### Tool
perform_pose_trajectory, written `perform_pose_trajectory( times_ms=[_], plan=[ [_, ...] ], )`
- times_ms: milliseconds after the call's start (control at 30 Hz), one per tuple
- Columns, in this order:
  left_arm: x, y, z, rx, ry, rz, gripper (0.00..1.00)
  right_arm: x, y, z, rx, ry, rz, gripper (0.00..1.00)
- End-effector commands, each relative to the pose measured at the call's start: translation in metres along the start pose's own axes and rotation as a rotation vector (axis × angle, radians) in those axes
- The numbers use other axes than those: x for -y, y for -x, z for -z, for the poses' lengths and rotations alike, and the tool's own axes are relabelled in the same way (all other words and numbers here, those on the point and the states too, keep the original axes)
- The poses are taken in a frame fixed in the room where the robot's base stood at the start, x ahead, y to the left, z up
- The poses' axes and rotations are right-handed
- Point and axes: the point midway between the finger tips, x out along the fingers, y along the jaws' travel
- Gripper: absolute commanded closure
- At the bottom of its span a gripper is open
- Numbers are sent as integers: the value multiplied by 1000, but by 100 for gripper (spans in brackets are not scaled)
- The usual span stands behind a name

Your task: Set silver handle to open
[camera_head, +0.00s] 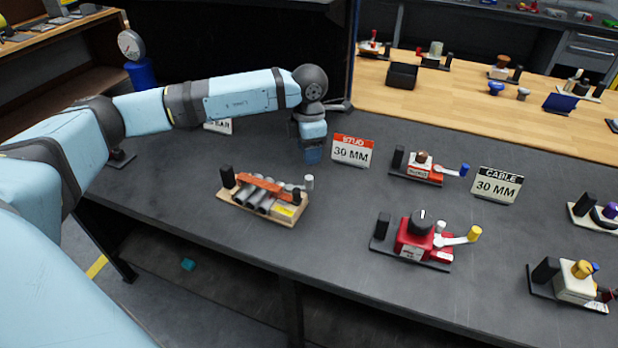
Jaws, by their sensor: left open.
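My left gripper (312,155) points down near the back of the dark table, just left of the "STUD 30 MM" sign. It is open, with no object visible in it. It is apart from the devices. A device with grey cylinders and an orange bar (262,194) sits on a tan base in front of it, with a small grey knob (308,182) at its right end. A red device (414,240) with a black knob has a silvery lever (455,240) with a yellow tip. Which one is the silver handle is unclear.
The "STUD 30 MM" sign (351,150) and "CABLE 30 MM" sign (497,184) stand on the dark table (330,262). A cream device (575,283) sits at front right. The table's front centre is bare. A wooden bench (450,108) with more devices adjoins behind.

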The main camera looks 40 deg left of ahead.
Motion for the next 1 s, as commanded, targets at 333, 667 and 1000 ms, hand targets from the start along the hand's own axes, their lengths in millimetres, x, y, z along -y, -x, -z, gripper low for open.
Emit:
perform_pose_trajectory(
  times_ms=[333,667,1000],
  plan=[
    [1,-71,0,-1,0,3,52,-2,4,4,1,2,-4,57],
    [0,-96,0,2,0,2,52,-2,4,6,2,2,-5,57],
    [1,-96,-1,2,0,2,77,-2,5,8,-2,1,-4,57]
  ],
)
